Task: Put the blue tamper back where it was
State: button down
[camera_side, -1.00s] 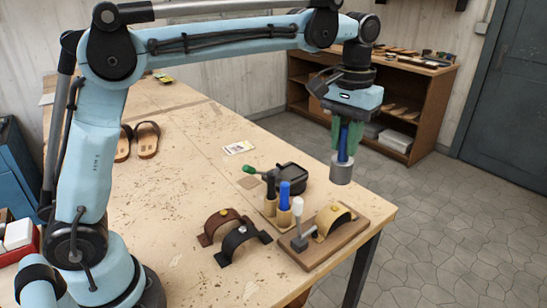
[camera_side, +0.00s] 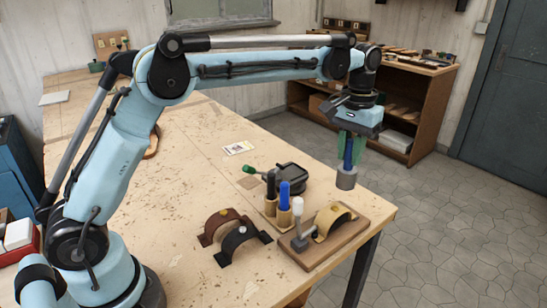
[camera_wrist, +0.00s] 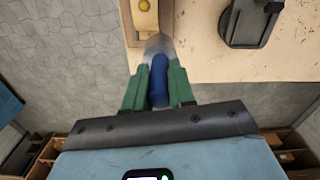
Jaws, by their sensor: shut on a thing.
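My gripper (camera_side: 350,152) is shut on the blue tamper's handle (camera_side: 347,158) with its green fingers. The tamper hangs upright, its grey cylindrical head (camera_side: 346,179) down, in the air by the table's right edge. In the wrist view the blue handle (camera_wrist: 158,80) sits between the green fingers, and the grey head (camera_wrist: 158,45) overlaps the end of a wooden board.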

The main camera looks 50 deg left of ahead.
jog(key=shift+w+a+f, duration=0.75)
jog(key=shift+a+f, duration=0.5)
jog(key=shift+f, duration=0.3)
jog(key=shift+w+a+f, duration=0.7)
jog(key=shift+a+f, duration=0.6)
jog(key=shift+f, duration=0.25)
jog(key=shift+w+a+f, duration=0.75)
jog(key=shift+a+f, duration=0.5)
jog(key=shift+f, duration=0.3)
jog(key=shift+f, duration=0.15)
jog(key=c, duration=1)
grip_release()
jog(key=shift+o, duration=0.2)
